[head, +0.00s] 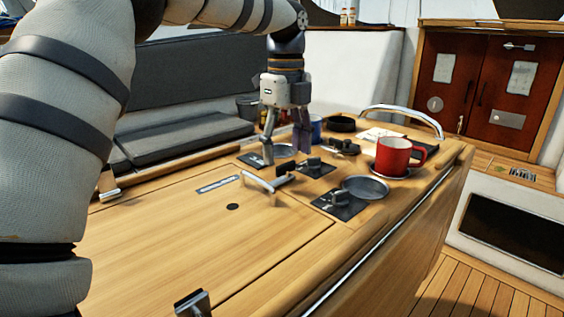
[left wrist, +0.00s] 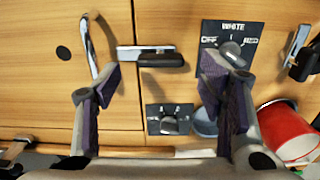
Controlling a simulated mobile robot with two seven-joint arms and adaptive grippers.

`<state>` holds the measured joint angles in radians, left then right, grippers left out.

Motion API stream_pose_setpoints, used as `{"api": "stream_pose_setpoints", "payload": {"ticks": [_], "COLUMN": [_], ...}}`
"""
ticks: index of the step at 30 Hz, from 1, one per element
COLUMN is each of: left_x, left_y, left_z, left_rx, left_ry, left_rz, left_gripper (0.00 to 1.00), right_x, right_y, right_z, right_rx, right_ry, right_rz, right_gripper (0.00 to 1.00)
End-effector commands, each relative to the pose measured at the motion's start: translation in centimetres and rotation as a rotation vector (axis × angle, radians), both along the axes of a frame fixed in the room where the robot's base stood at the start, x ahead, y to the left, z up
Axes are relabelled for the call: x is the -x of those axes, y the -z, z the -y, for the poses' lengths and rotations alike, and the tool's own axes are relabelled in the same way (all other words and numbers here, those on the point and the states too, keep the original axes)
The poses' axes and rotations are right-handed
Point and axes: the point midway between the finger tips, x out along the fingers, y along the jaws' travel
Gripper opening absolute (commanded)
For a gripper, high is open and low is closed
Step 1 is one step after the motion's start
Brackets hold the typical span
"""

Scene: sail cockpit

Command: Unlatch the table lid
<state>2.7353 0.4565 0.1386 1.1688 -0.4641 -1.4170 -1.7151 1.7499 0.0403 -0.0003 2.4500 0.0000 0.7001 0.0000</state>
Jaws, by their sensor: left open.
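The table lid (head: 170,235) is a flat wooden panel and lies closed on the table. A metal handle (head: 262,182) stands on its far part and also shows in the left wrist view (left wrist: 88,45). Beside it a latch (left wrist: 150,55) with a metal end and a dark lever lies across the lid's seam; in the head view (head: 287,178) it is small and dark. My left gripper (head: 285,155) is open above the far part of the table, pointing down. In the left wrist view its fingers (left wrist: 158,80) are apart, with the latch ahead between them, untouched as far as I see.
A red mug (head: 394,152) and a grey dish (head: 366,187) stand to the right. A metal rail (head: 410,112) rises at the far end. A metal and black fitting (head: 193,302) is at the near edge.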

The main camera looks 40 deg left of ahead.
Motion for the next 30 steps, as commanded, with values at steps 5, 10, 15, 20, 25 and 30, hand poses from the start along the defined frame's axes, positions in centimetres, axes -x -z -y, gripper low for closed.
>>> {"api": "stream_pose_setpoints", "payload": {"ticks": [5,10,15,20,25,30], "left_x": [0.0,0.0,0.0,0.0,0.0,0.0], "left_y": [2.9,3.9,3.9,3.9,3.9,3.9], "left_z": [0.0,0.0,0.0,0.0,0.0,0.0], "left_rx": [0.001,0.000,0.000,0.000,0.000,0.000], "left_ry": [0.000,0.000,0.000,0.000,0.000,-0.019], "left_rz": [0.001,0.001,0.001,0.000,0.000,0.000], "left_gripper": [0.63,0.63,0.63,0.29,0.15,0.15], "right_x": [-0.4,-0.4,-0.4,-0.4,-0.4,-0.5], "right_y": [-0.3,-0.4,-0.3,-0.3,-0.3,-0.4], "right_z": [0.0,0.0,0.0,0.0,0.0,0.0], "right_rx": [0.000,0.000,-0.001,-0.001,-0.001,0.000], "right_ry": [0.000,0.000,-0.001,-0.001,-0.001,-0.001], "right_rz": [0.014,0.014,0.014,0.014,0.014,0.017], "right_gripper": [0.40,0.40,0.40,0.40,0.40,0.40]}}
